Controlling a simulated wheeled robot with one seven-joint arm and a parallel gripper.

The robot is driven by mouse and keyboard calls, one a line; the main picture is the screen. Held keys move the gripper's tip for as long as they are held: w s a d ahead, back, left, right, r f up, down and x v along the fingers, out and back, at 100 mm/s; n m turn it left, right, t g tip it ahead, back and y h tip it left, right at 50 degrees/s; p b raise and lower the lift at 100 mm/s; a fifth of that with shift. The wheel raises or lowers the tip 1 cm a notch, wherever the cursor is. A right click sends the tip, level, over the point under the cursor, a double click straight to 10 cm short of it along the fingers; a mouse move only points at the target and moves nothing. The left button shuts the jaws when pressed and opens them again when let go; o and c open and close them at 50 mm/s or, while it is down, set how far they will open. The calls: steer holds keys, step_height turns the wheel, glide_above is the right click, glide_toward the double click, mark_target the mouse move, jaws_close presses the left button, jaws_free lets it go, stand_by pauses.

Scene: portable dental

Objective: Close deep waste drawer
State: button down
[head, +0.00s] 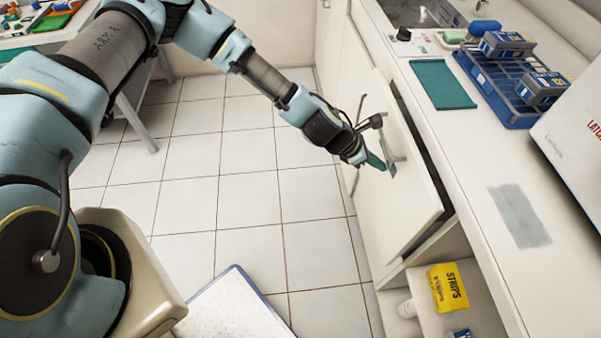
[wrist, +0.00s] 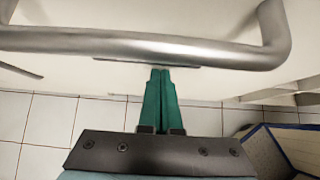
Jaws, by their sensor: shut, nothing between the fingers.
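The deep waste drawer (head: 411,184) is a white front in the counter on the right of the head view. It stands a little out from the cabinet, with a dark gap along its top edge. Its metal bar handle (head: 392,140) also spans the top of the wrist view (wrist: 150,48). My gripper (head: 378,163) is beside the handle, its green fingers (wrist: 160,100) together and empty. In the wrist view the fingertips end just below the bar near the drawer front. I cannot tell whether they touch it.
The counter above holds a green cloth (head: 442,84), a blue rack (head: 510,95) with boxes, and a white box (head: 575,130). An open shelf below the drawer holds a yellow strips box (head: 448,288). The tiled floor (head: 240,190) left of the drawer is largely clear.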

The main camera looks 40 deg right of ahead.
steer(key=s+d, duration=0.2)
steer(key=d, duration=0.1)
steer(key=shift+s+d+b, duration=0.25)
steer(key=shift+b, duration=0.1)
steer(key=shift+d+r, duration=0.1)
steer(key=shift+r, duration=0.05)
